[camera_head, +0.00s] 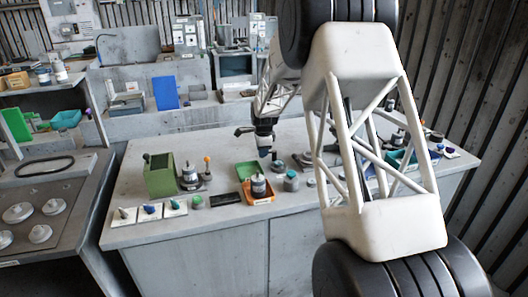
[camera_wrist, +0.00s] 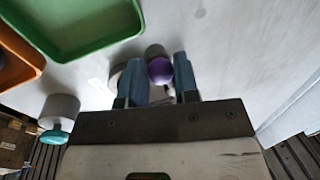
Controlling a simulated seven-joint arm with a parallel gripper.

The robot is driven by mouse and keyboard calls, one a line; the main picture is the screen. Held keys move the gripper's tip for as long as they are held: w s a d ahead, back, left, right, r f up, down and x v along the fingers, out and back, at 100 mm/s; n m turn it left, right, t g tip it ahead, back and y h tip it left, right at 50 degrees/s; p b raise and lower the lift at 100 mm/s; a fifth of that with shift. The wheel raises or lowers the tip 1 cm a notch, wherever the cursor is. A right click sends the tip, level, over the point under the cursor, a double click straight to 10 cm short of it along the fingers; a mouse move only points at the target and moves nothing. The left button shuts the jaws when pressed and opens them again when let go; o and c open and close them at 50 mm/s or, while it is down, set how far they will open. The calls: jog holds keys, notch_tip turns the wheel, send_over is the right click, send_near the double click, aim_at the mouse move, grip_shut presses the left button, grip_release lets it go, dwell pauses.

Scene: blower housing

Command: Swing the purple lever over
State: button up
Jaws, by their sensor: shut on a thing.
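The purple lever shows as a round purple knob (camera_wrist: 160,70) in the wrist view, seen nearly end-on between the two blue fingers of my gripper (camera_wrist: 160,64). My gripper is shut on this knob. A grey round part (camera_wrist: 155,50) shows just behind the knob, and its stem is hidden. In the head view my gripper (camera_head: 265,151) points down over the middle of the bench. I cannot make out the held purple knob there.
A green tray (camera_wrist: 85,50) and an orange tray (camera_wrist: 15,75) lie left of my gripper in the wrist view. A grey cylinder with a teal top (camera_wrist: 58,113) stands nearby. The bench (camera_head: 240,228) carries a green box (camera_head: 160,176) at left. Bare bench lies right in the wrist view.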

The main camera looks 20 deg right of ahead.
jog(key=shift+w+m, duration=0.35)
jog(key=shift+m, duration=0.25)
jog(key=shift+r, duration=0.1)
jog(key=o, duration=0.9)
jog(key=shift+s+a+r, duration=0.1)
jog(key=shift+s+r, duration=0.15)
jog(key=shift+r, duration=1)
jog(key=shift+s+r, duration=0.25)
jog(key=shift+r, duration=1)
jog(key=shift+s+a+r, duration=0.1)
jog(key=shift+s+r, duration=0.15)
jog(key=shift+r, duration=1)
jog(key=shift+s+r, duration=0.1)
